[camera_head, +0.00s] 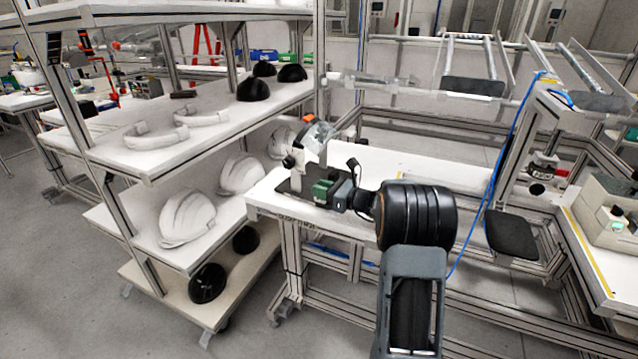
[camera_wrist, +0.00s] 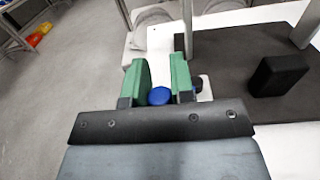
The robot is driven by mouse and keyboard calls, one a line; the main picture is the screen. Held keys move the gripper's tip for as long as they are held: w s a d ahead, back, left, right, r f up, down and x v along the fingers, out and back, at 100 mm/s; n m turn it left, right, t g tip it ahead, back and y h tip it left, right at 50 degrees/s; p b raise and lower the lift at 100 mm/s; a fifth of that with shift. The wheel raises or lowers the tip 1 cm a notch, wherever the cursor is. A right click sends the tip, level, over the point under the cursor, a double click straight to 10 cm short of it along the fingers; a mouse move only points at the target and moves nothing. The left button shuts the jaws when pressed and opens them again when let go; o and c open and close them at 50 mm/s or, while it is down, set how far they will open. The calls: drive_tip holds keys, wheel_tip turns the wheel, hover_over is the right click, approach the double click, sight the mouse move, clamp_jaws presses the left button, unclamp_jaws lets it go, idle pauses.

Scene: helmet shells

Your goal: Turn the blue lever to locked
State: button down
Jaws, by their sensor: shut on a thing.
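The blue lever (camera_wrist: 159,96) shows in the wrist view as a rounded blue end between the two green fingers of my gripper (camera_wrist: 159,74). The gripper is shut on it. The rest of the lever and its mount are mostly hidden by the fingers and the dark gripper body, so its angle cannot be told. In the head view my gripper (camera_head: 325,189) is low over the near left end of the white workbench (camera_head: 410,172). The lever cannot be made out there.
A dark plate (camera_wrist: 225,50) and a black block (camera_wrist: 278,76) lie on the bench, with metal posts close by. A fixture with an orange and clear part (camera_head: 318,132) stands behind my gripper. The shelf rack with white helmet shells (camera_head: 186,218) is close on the left.

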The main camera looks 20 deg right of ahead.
drive_tip(key=n+g+y+p, duration=0.1)
drive_tip(key=g, duration=0.1)
drive_tip(key=d+n+g+y+p, duration=0.1)
drive_tip(key=n+y, duration=0.1)
drive_tip(key=n+g+y+p, duration=0.1)
drive_tip(key=g, duration=0.1)
drive_tip(key=shift+s+d+r+n+g+p, duration=0.1)
drive_tip(key=shift+d+r+n+g+p, duration=0.15)
drive_tip(key=shift+n+g+p, duration=0.1)
drive_tip(key=shift+d+f+n+g+y+p, duration=0.1)
drive_tip(key=shift+d+n+g+y+p, duration=0.1)
drive_tip(key=shift+n+g+y+p, duration=0.55)
drive_tip(key=shift+d+n+g+y+p, duration=0.15)
drive_tip(key=shift+n+g, duration=0.35)
drive_tip(key=shift+g, duration=0.6)
drive_tip(key=shift+d+f+n+g+y+p, duration=0.1)
drive_tip(key=shift+d+n+g+y+p, duration=0.2)
drive_tip(key=shift+n+g+p, duration=0.45)
drive_tip(key=shift+g, duration=0.45)
drive_tip(key=c, duration=1)
unclamp_jaws()
